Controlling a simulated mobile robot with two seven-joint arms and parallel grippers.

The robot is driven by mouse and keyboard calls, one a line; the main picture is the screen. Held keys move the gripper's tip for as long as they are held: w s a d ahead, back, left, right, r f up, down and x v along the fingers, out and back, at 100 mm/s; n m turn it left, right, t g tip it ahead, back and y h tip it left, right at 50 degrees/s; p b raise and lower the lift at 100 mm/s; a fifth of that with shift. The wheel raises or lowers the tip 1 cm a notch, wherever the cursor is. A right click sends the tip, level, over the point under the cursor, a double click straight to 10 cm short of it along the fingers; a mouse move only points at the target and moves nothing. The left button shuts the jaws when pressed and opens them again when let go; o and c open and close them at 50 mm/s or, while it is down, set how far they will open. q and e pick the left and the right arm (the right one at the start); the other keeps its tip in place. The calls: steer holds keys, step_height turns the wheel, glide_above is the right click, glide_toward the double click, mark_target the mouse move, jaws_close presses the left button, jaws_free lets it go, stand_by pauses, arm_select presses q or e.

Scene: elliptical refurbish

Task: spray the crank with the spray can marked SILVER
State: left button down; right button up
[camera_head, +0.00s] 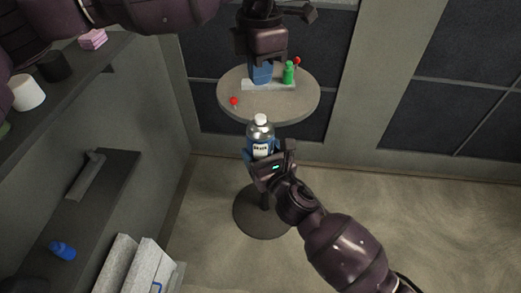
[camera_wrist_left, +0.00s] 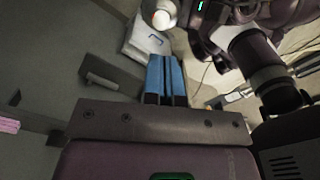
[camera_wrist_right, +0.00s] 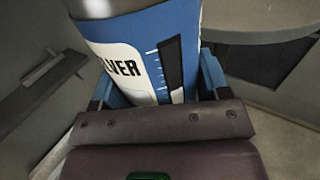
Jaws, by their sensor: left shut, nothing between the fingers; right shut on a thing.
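The spray can (camera_head: 260,132) has a silver top, a white cap and a blue lower body. Its label reads "LVER" in the right wrist view (camera_wrist_right: 125,68); the rest is out of sight. My right gripper (camera_head: 264,157) is shut around the can and holds it upright in front of the round table. My left gripper (camera_head: 262,73) is shut and empty above the table; its blue fingers also show in the left wrist view (camera_wrist_left: 166,78). I cannot tell which part is the crank; my left gripper may hide some of it.
The round table (camera_head: 235,92) carries a pale block (camera_head: 256,86), a green piece (camera_head: 288,73) and red knobs (camera_head: 234,101) (camera_head: 297,60). Left shelves hold a white cylinder (camera_head: 27,92), a dark cylinder (camera_head: 55,66), pink blocks (camera_head: 93,39) and a blue item (camera_head: 62,251).

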mark_target(260, 117)
arm_select(q)
steer(key=shift+f, duration=3.1)
steer(key=shift+f, duration=1.5)
steer(key=shift+r, duration=2.55)
step_height(260, 117, up, 12)
steer(key=shift+d, duration=0.1)
